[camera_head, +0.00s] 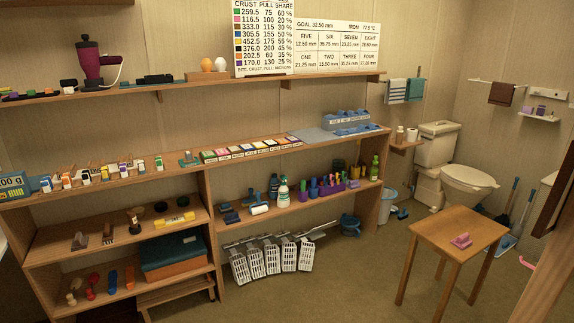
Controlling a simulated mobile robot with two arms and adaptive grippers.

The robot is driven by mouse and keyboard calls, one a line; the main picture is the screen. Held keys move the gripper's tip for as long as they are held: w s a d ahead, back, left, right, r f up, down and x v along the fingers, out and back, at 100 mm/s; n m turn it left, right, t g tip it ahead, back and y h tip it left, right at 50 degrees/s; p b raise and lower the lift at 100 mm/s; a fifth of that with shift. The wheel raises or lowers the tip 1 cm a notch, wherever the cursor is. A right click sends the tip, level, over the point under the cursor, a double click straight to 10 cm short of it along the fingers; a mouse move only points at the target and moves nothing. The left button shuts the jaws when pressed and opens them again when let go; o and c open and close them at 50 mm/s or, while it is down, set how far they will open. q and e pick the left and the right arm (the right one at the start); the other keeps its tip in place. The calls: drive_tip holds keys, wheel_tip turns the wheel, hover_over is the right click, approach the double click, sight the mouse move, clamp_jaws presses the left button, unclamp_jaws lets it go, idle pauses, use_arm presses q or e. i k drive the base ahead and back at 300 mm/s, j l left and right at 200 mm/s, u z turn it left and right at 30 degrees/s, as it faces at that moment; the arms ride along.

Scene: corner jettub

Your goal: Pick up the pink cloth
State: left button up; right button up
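A small pink cloth (461,240) lies bunched on top of a small wooden table (480,227) at the right. It sits near the middle of the tabletop, with bare wood around it. Neither of my grippers shows in the head view.
Wooden shelves (262,153) with many small items run along the back wall. A toilet (452,170) is behind the table. A brown wooden edge (545,275) cuts in at the right. The floor (350,285) left of the table is clear.

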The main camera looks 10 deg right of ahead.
sight(463, 242)
drive_tip(key=i, duration=0.5)
drive_tip(key=i+j+z, duration=0.15)
drive_tip(key=i, duration=0.8)
drive_tip(key=i+l+z, duration=0.2)
drive_tip(key=z, duration=0.2)
drive_tip(key=i+z, duration=0.8)
drive_tip(key=i+j+z, duration=0.15)
drive_tip(key=i+z, duration=0.2)
drive_tip(key=k, duration=0.05)
